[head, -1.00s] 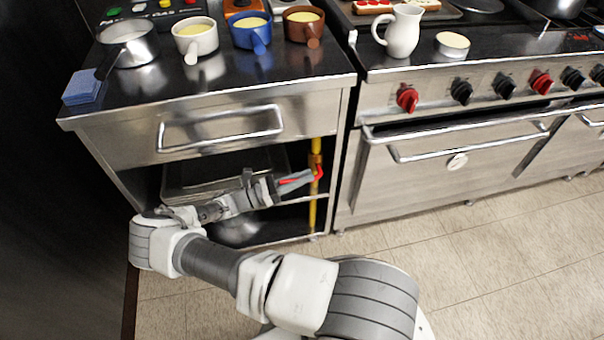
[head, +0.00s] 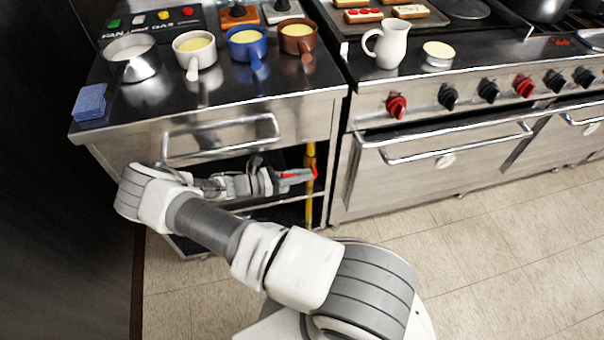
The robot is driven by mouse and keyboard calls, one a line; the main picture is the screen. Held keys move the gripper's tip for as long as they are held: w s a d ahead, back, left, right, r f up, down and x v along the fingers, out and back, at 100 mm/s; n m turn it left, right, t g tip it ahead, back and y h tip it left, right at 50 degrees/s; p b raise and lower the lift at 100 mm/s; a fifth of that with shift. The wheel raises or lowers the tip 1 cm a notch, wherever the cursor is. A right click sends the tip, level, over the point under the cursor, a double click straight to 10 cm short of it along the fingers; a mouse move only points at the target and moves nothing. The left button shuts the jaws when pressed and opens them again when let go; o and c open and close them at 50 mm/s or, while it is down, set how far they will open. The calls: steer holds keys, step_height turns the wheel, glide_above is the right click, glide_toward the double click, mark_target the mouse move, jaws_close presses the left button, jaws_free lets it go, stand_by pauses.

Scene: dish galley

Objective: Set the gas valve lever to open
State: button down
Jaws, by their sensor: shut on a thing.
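The gas valve shows as a brass-coloured body on a vertical yellow pipe (head: 309,206), in the open lower bay of the steel counter. Its red lever (head: 315,172) shows at the pipe, at the tip of my gripper (head: 302,177). My gripper reaches in from the left, roughly level, with its grey fingers shut on the lever. The fingers hide part of the lever and the valve body, so its exact angle is hard to tell.
The counter's drawer handle (head: 222,139) juts out above my forearm. A shelf edge (head: 280,203) runs below my gripper. The stove (head: 440,150) stands close right of the pipe. Cups (head: 299,45) and a blue sponge (head: 90,102) stand on the counter. The tiled floor (head: 500,240) is clear.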

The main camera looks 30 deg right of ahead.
steer(key=c, duration=0.8)
jaws_free()
steer(key=shift+c, duration=0.2)
steer(key=v, duration=1.7)
steer(key=shift+a, duration=0.25)
steer(key=shift+c, duration=0.3)
